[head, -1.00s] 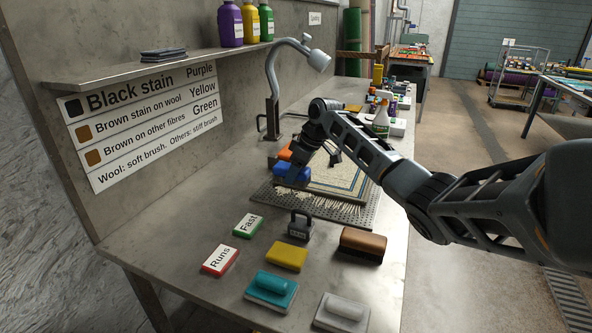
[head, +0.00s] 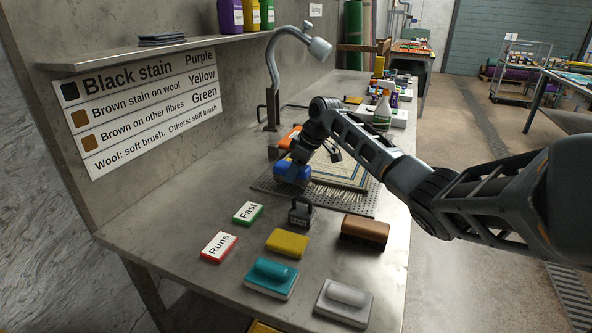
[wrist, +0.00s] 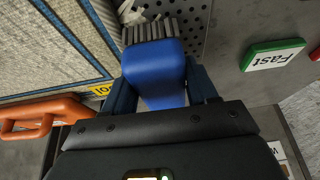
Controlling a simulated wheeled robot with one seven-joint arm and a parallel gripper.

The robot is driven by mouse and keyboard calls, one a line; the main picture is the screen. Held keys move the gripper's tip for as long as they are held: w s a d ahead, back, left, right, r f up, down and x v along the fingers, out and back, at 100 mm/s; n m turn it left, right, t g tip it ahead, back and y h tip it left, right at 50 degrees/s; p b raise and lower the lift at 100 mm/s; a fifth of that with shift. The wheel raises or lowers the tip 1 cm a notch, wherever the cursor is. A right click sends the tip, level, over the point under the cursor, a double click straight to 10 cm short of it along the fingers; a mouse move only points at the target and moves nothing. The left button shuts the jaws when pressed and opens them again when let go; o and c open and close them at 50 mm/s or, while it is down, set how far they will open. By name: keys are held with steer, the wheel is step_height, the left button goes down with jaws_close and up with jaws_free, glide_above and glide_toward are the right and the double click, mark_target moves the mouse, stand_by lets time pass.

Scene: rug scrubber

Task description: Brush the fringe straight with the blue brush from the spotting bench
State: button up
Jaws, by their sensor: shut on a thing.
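My gripper (wrist: 160,88) is shut on the blue brush (wrist: 153,68), whose grey bristles point to the top of the wrist view. In the head view the blue brush (head: 291,172) is at the left end of the rug's near edge. The rug (head: 338,172) is pale with a blue and tan border and lies on a perforated metal plate (head: 350,207). Its pale fringe (head: 322,192) runs along the near edge, with strands looking uneven. A few strands show beside the bristles in the wrist view. I cannot tell whether the bristles touch the fringe.
A grey padlock-shaped weight (head: 301,213), the Fast card (head: 248,213), the Runs card (head: 219,247), a yellow sponge (head: 287,242), a brown brush (head: 365,230), and teal (head: 271,279) and grey (head: 344,303) blocks lie in front. An orange tool (wrist: 42,113) is beside the rug.

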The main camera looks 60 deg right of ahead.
mark_target(285, 193)
steer(key=shift+f, duration=0.3)
steer(key=shift+a, duration=0.1)
stand_by(0.5)
steer(key=shift+a+f+p, duration=0.2)
steer(key=shift+a+p, duration=0.35)
steer(key=shift+a, duration=0.2)
steer(key=shift+a, duration=0.1)
steer(key=shift+s+a+f+p, duration=0.15)
steer(key=shift+a+p, duration=0.5)
steer(key=shift+a+p, duration=0.3)
steer(key=shift+a, duration=0.1)
steer(key=shift+a+f, duration=0.3)
steer(key=shift+a, duration=0.15)
